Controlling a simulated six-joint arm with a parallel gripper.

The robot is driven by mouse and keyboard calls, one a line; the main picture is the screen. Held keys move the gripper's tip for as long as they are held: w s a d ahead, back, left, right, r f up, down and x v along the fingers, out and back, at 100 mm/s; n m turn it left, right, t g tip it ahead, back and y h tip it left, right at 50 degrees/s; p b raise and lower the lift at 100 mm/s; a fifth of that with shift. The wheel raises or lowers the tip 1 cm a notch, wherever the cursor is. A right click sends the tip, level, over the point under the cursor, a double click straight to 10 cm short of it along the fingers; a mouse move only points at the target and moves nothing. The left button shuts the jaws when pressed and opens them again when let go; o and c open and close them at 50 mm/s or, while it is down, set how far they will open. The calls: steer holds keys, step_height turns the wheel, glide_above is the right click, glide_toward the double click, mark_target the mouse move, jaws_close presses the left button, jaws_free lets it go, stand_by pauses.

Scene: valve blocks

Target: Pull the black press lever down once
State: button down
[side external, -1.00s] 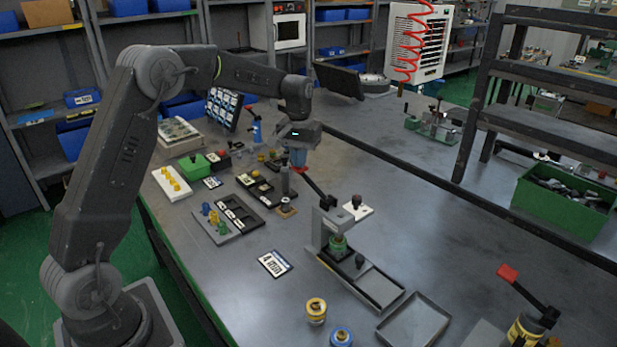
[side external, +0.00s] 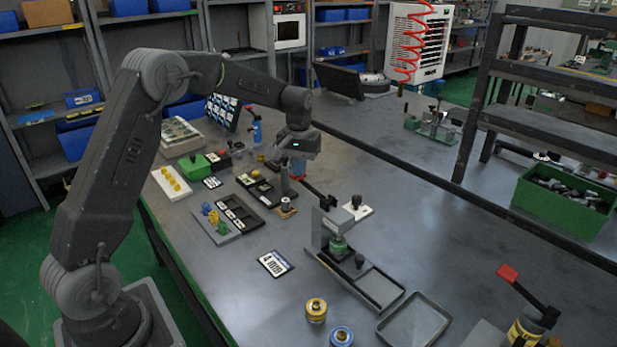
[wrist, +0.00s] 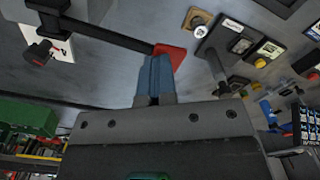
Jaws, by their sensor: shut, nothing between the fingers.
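The grey press (side external: 319,232) stands on the table with a green-topped part (side external: 338,243) under its head. Its black lever (side external: 318,192) reaches up and left from the head to a red tip. In the wrist view the lever (wrist: 105,36) comes from the upper left and its red tip (wrist: 170,54) lies right at my fingertips. My gripper (side external: 298,172) is shut, its blue fingers empty, over the red end of the lever. In the wrist view the gripper (wrist: 155,62) overlaps the tip; it appears to touch it.
A white plate with a black knob (side external: 357,208) is just behind the press. A grey tray (side external: 414,320) and two round parts, yellow (side external: 316,310) and blue (side external: 341,336), are in front. Dark trays (side external: 240,213) lie to the left.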

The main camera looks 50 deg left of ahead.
steer(key=shift+d, duration=0.15)
steer(key=shift+r, duration=2.55)
steer(key=s+d+r+m+t, duration=0.1)
steer(key=s+d+r, duration=0.25)
steer(key=s, duration=0.35)
steer(key=s+d+r+m+t, duration=0.2)
steer(key=s+d+r, duration=0.1)
steer(key=s+d, duration=0.3)
steer(key=s+d+r+m+t, duration=0.1)
steer(key=s+d+r, duration=0.2)
steer(key=s, duration=0.5)
steer(key=s+d+f+m+t, duration=0.1)
steer(key=s+d+f+m, duration=0.1)
steer(key=s, duration=0.6)
steer(key=shift+d+f+t, duration=0.3)
steer(key=shift+d+f, duration=0.05)
steer(key=shift+f, duration=0.25)
